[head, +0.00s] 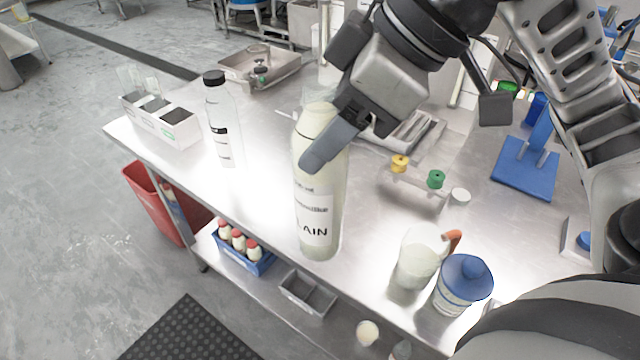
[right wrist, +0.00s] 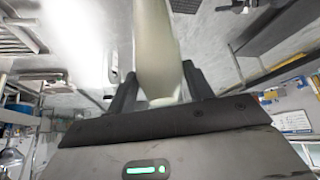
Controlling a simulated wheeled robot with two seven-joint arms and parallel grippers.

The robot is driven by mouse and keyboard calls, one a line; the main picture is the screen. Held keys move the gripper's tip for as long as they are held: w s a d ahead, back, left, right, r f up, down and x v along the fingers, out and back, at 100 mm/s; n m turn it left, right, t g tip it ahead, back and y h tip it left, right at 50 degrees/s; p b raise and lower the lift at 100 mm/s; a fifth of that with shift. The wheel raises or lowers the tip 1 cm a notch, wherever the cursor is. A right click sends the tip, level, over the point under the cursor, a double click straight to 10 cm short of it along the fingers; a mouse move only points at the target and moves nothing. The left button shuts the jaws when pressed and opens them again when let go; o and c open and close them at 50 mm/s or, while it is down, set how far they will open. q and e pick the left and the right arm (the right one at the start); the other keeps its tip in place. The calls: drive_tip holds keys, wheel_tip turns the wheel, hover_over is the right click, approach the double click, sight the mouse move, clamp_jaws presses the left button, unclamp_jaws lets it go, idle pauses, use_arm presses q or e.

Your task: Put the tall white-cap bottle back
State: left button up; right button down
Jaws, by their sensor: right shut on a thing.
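The tall white-cap bottle (head: 318,215) is cream-coloured with a label on its lower half. It stands upright in the middle of the head view, over the front part of the steel table. My right gripper (head: 322,150) is shut on it near the top, and the arm comes in from the upper right. In the right wrist view the bottle (right wrist: 157,50) sits between the two dark fingers (right wrist: 157,90). I cannot tell whether its base touches the table. My left gripper is not in view.
A clear black-cap bottle (head: 219,125) and a white divided box (head: 160,122) stand to the left. A pitcher (head: 418,262) and a blue-lidded jar (head: 462,285) stand at the right front. A metal tray (head: 285,66) lies behind. A lower shelf holds a blue crate (head: 236,258) of small bottles.

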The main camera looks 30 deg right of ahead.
use_arm(q)
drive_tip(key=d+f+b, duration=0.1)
drive_tip(key=b, duration=0.2)
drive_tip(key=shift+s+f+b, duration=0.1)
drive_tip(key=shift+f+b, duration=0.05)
drive_tip(key=shift+b, duration=0.15)
use_arm(e)
drive_tip(key=w+d+f, duration=0.8)
drive_tip(key=w+f, duration=0.2)
drive_tip(key=f, duration=0.2)
drive_tip(key=shift+w+d+f, duration=0.15)
drive_tip(key=shift+d+f, duration=0.2)
drive_tip(key=c, duration=0.9)
unclamp_jaws()
drive_tip(key=shift+f, duration=0.2)
drive_tip(key=o, duration=0.3)
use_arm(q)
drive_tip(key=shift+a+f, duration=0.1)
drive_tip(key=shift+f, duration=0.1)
